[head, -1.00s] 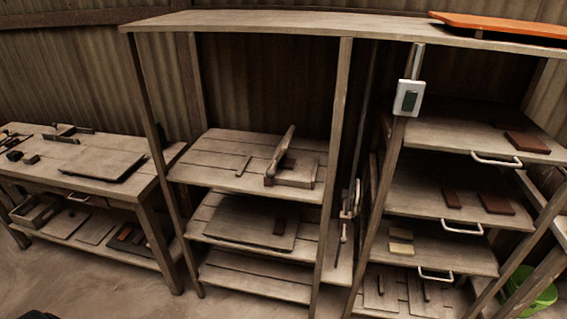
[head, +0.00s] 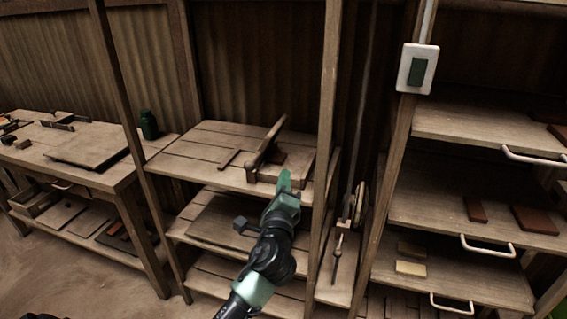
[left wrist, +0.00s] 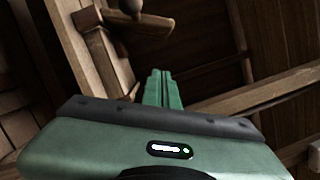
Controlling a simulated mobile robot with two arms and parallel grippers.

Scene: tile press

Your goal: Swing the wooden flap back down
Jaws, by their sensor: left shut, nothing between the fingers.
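The wooden flap (head: 265,141) stands raised and tilted on the small wooden press (head: 293,167), on the upper shelf of the middle rack in the head view. My left gripper (head: 285,180) has green fingers, held together and empty. It is in front of that shelf's front edge, just below the press in the picture. Whether it touches anything cannot be told. The left wrist view shows the closed fingers (left wrist: 164,88) pointing up past wooden parts; I cannot tell which of these is the flap. My right gripper is not in view.
A wooden post (head: 327,150) rises right of the press. A narrow wooden strip (head: 228,159) lies left of it on the shelf (head: 190,151). A green jar (head: 149,125) stands on the left bench.

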